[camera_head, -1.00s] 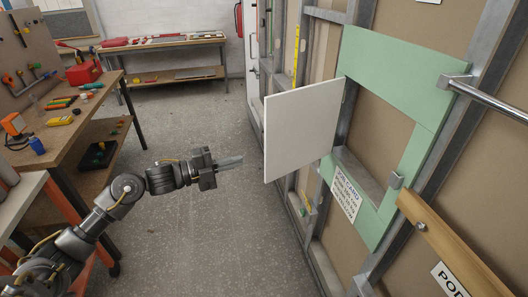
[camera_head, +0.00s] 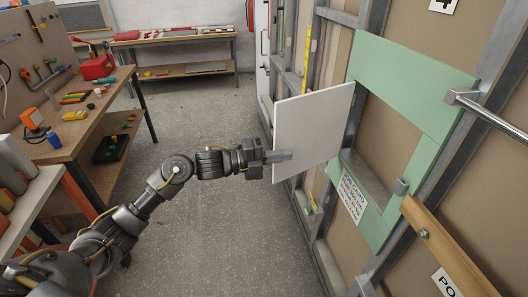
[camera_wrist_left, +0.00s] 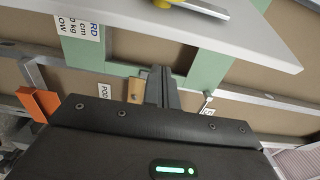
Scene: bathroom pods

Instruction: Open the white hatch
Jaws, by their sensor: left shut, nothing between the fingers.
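The white hatch (camera_head: 318,125) is a flat panel that stands swung out from the green frame (camera_head: 412,75) on the right wall. The opening in the frame is uncovered, with brown board behind it. My left gripper (camera_head: 284,155) is shut and empty, its fingers overlapping the lower left part of the hatch in the head view; I cannot tell whether they touch it. In the left wrist view, the hatch (camera_wrist_left: 235,35) crosses the top, and the shut fingers (camera_wrist_left: 162,85) point toward the green frame (camera_wrist_left: 190,65) below its edge. My right gripper is not in view.
A workbench (camera_head: 85,130) with tools stands at the left, and another bench (camera_head: 175,40) at the back. A metal bar (camera_head: 490,110) and a wooden rail (camera_head: 440,245) stick out from the right wall. The grey floor (camera_head: 220,235) between is clear.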

